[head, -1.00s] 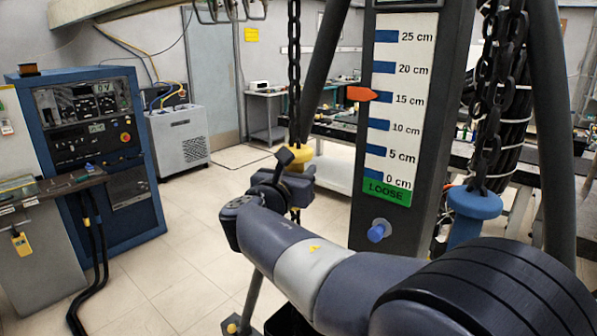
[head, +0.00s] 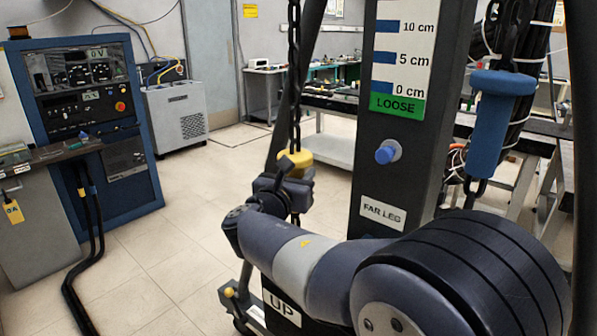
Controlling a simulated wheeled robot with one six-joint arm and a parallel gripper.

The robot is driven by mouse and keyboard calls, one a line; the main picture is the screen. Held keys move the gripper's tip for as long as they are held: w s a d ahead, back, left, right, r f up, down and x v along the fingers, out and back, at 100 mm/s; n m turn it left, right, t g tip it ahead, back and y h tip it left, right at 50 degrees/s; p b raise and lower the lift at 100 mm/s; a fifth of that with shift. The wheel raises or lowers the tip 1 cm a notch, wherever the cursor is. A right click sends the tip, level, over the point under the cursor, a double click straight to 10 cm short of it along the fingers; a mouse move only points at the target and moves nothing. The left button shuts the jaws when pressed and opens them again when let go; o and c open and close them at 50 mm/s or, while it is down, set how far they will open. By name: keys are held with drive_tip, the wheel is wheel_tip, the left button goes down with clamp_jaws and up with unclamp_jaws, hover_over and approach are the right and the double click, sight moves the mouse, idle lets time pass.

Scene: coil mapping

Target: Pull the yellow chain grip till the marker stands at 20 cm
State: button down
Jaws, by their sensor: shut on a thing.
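The yellow chain grip (head: 295,157) hangs on a dark chain (head: 294,75) left of the dark post. My gripper (head: 285,178) is shut on the yellow grip from below and in front. The scale (head: 404,45) on the post shows 0, 5 and 10 cm, with a green LOOSE band (head: 397,105) at its foot. The upper scale and the orange marker are outside the view now.
A blue cylinder (head: 495,115) hangs on the right chain. A blue cabinet (head: 95,130) stands at the left.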

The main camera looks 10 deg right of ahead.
drive_tip(key=shift+f, duration=0.6)
drive_tip(key=shift+r, duration=0.1)
drive_tip(key=c, duration=1)
unclamp_jaws()
drive_tip(key=shift+r, duration=0.1)
drive_tip(key=v, duration=1.1)
drive_tip(key=shift+b, duration=0.3)
drive_tip(key=shift+w+d, duration=0.1)
drive_tip(key=x, duration=0.7)
drive_tip(key=r+p+x, duration=0.1)
drive_tip(key=x, duration=0.2)
drive_tip(key=shift+w+d, duration=0.2)
drive_tip(key=shift+w, duration=0.1)
